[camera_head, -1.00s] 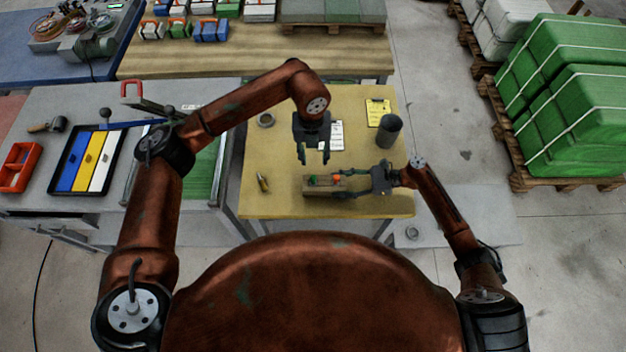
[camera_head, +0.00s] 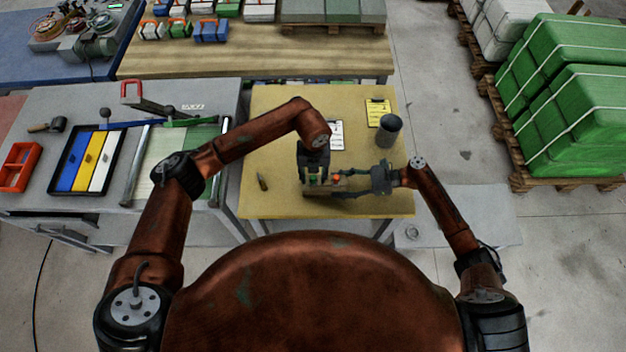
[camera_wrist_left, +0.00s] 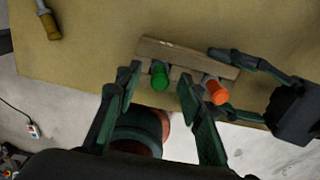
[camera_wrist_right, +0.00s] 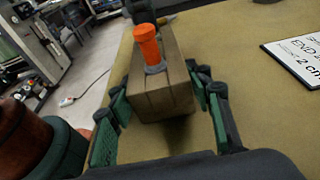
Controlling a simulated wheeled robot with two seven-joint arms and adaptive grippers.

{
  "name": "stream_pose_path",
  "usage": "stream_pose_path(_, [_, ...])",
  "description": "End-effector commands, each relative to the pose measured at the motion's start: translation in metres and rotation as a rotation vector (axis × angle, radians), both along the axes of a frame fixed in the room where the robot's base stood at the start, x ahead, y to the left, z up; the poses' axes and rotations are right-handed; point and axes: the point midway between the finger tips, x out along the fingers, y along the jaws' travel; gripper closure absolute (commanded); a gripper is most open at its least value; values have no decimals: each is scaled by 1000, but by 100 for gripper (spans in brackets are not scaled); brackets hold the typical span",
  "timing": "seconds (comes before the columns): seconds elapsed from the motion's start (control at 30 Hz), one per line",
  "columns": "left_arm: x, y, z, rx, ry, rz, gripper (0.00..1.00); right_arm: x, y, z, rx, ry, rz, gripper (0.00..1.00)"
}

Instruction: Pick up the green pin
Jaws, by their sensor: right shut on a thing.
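The green pin (camera_wrist_left: 160,76) stands in a wooden block (camera_wrist_left: 190,55), with an orange pin (camera_wrist_left: 216,91) beside it. My left gripper (camera_head: 318,181) is over the block from above, its fingers open. In the left wrist view its fingertips lie on either side of the green pin, with visible gaps. My right gripper (camera_head: 346,183) is shut on the wooden block from the right. In the right wrist view the block (camera_wrist_right: 162,94) sits between its fingers, with the orange pin (camera_wrist_right: 148,46) on top. The green pin is hidden there behind the orange one.
A yellow-handled tool (camera_head: 262,182) lies left of the block on the yellow table (camera_head: 280,120). A dark grey cylinder (camera_head: 389,131) and a yellow sheet (camera_head: 377,110) stand and lie at the back right. A white printed sheet (camera_head: 337,134) lies behind my left gripper.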

Motion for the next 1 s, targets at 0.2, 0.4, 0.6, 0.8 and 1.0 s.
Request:
stream_pose_path(0.2, [0, 0, -7, 0, -1, 0, 64, 0, 0, 0, 0, 0, 1, 73])
stream_pose_path(0.4, [0, 0, -7, 0, -1, 0, 74, 0, 0, 0, 0, 1, 1, 73])
stream_pose_path(0.6, [0, 0, -7, 0, -1, 0, 88, -1, 0, 0, 0, 1, 1, 73])
stream_pose_path(0.8, [1, 0, -7, 0, -1, 0, 100, -1, 0, 0, 0, 1, 1, 73])
stream_pose_path(1.0, [1, 0, -6, 0, -1, 0, 100, -1, 0, 0, 0, 1, 1, 73])
